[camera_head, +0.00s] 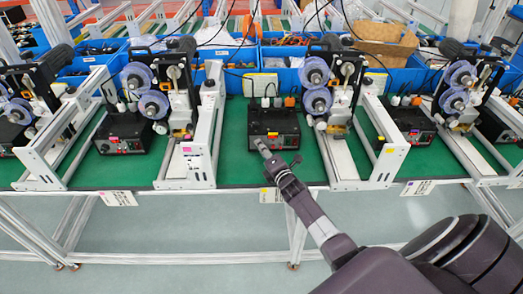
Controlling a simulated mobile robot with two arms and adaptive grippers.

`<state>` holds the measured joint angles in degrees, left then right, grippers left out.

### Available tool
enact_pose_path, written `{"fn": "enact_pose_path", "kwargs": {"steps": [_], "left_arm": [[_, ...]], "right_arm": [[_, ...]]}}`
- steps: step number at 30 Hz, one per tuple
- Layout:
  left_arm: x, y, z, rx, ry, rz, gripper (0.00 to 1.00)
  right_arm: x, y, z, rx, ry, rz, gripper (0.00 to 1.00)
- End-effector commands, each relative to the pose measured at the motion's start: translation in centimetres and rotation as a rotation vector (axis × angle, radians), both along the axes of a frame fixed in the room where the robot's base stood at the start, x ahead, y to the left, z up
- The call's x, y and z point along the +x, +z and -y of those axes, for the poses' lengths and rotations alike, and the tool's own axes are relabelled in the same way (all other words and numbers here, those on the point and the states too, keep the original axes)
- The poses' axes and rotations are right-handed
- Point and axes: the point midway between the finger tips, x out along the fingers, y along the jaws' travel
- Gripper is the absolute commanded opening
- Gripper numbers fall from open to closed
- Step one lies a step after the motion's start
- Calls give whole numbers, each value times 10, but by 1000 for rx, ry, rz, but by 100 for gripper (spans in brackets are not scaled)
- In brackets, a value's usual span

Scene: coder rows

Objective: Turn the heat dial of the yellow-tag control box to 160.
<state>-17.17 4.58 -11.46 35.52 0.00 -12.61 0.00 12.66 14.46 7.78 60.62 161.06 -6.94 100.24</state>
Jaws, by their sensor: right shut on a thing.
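My left gripper is not in view.
Similar black boxes stand to the left (128,130) and right (408,117). White metal frames (200,150) with blue spools flank the middle box. Blue bins (225,56) and a cardboard box (385,37) are behind. The green mat (235,176) in front is mostly clear.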

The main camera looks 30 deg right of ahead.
Motion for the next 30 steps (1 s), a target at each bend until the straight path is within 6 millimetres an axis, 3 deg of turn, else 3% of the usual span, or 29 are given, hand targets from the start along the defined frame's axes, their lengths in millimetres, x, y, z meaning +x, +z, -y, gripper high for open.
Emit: {"fn": "enact_pose_path", "kwargs": {"steps": [18, 19, 20, 30], "left_arm": [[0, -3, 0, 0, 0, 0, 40], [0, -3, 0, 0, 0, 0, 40], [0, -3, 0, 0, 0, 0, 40], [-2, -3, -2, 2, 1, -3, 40]], "right_arm": [[-1, -2, 1, 33, -2, 17, 0], [-1, -2, 1, 33, -2, 17, 24], [-1, -2, 1, 33, -2, 17, 27], [-2, -1, 0, 31, -1, 19, 28]]}}
